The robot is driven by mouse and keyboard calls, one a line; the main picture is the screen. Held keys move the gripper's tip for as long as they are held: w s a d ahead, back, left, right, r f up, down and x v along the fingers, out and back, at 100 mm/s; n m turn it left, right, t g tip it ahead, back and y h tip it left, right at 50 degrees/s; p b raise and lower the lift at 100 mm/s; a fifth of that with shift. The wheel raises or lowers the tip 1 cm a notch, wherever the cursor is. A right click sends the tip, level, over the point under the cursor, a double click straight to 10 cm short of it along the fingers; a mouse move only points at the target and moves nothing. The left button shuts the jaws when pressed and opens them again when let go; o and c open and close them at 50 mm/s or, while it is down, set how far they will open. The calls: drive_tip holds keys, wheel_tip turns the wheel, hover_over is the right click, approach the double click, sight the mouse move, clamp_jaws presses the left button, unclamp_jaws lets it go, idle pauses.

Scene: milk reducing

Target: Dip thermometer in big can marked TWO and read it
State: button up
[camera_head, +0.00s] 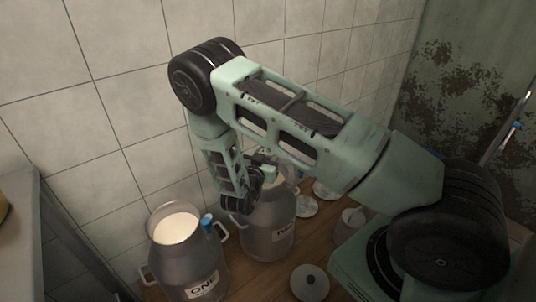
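The arm hides much of the opening. I cannot tell whether the fingers are open or shut, or whether they hold a thermometer. No thermometer can be clearly made out.
The big can marked ONE (187,262) stands to the left with white milk (176,228) inside. A small blue object (207,219) is at its right rim. A lid (309,282) lies in front. A smaller container (350,221) stands at right.

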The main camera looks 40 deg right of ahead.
wheel_tip(320, 180, up, 10)
drive_tip(key=p, duration=0.6)
drive_tip(key=shift+f, duration=0.15)
idle(0.4)
